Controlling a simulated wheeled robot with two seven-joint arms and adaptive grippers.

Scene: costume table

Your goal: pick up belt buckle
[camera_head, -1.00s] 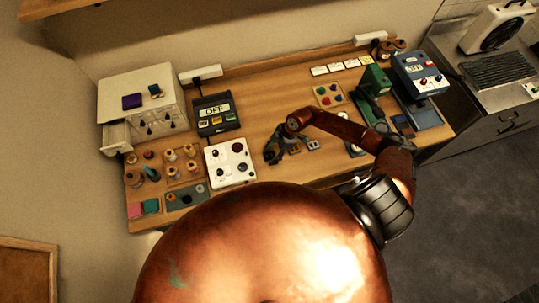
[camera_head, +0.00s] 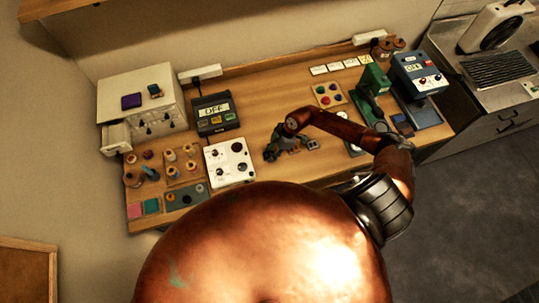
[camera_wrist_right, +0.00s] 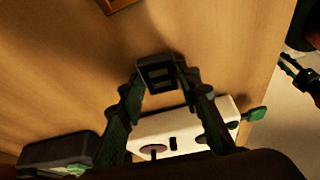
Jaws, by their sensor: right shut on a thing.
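The belt buckle (camera_wrist_right: 160,73) appears as a small dark rectangular frame with a bar across it, held between the fingertips of my right gripper (camera_wrist_right: 158,82) in the right wrist view. The fingers are shut on it from both sides. In the head view my right gripper (camera_head: 270,153) is over the front middle of the table, right of the white panel; the buckle cannot be made out there. A dark jointed part, perhaps my left gripper (camera_wrist_right: 300,76), shows at the right edge of the wrist view; its jaws are unclear.
Small pieces (camera_head: 311,144) lie right of the gripper on the wooden table (camera_head: 265,97). A white panel with knobs (camera_head: 230,163) and a dark display box (camera_head: 215,115) stand to the left. A green machine (camera_head: 374,85) and a blue box (camera_head: 417,72) stand to the right.

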